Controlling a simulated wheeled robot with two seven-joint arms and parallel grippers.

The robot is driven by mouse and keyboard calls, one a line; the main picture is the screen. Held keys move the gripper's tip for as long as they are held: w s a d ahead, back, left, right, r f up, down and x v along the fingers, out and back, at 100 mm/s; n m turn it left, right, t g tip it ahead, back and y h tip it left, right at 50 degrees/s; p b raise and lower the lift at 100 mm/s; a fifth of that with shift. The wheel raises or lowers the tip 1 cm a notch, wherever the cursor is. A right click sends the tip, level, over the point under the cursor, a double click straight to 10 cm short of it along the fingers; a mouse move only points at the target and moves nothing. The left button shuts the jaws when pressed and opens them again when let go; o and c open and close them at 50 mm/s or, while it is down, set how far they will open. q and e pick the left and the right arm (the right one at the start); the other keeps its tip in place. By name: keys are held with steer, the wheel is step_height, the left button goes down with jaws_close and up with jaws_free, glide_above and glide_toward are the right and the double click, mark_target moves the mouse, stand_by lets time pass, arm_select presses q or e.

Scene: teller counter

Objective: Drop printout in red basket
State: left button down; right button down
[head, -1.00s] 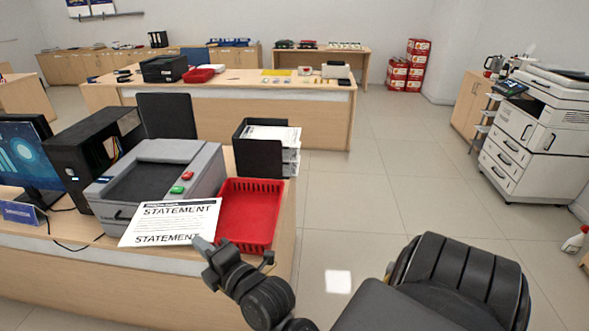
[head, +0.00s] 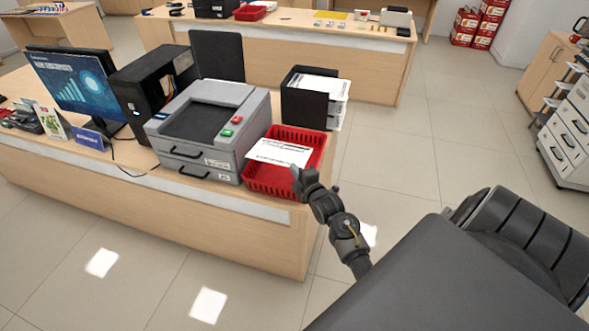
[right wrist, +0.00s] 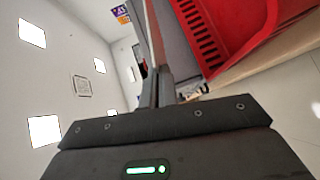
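The printout (head: 280,152) is a white sheet with printed text, held out over the red basket (head: 270,181) on the counter's right end. My right gripper (head: 298,173) is at the sheet's near right edge and appears shut on it. In the right wrist view the gripper fingers (right wrist: 165,85) are together, with the sheet seen thin and edge-on between them. The red basket (right wrist: 205,35) also shows there at upper right. The sheet hides part of the basket's inside. My left gripper is not in view.
A grey printer (head: 208,130) stands just left of the basket. A black paper tray (head: 303,100) with papers stands behind it. A black computer tower (head: 150,95) and monitor (head: 75,85) are further left. The floor right of the counter is clear.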

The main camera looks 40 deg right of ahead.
steer(key=shift+w+d+f+b, duration=0.25)
steer(key=shift+w+f+b, duration=0.15)
steer(key=shift+f+b, duration=0.35)
steer(key=shift+w+d+f+b, duration=0.65)
steer(key=shift+w+d+b, duration=0.2)
steer(key=shift+d+b, duration=0.35)
steer(key=shift+w+d+f+b, duration=0.65)
steer(key=shift+w+d+b, duration=0.2)
steer(key=shift+d+b, duration=0.4)
steer(key=shift+w+d+f+b, duration=0.65)
steer(key=shift+w+d+b, duration=0.2)
steer(key=shift+d+b, duration=0.35)
steer(key=c, duration=1.6)
jaws_free()
steer(key=shift+s, duration=0.1)
steer(key=b+v, duration=0.1)
steer(key=v, duration=0.9)
steer(key=shift+s, duration=0.4)
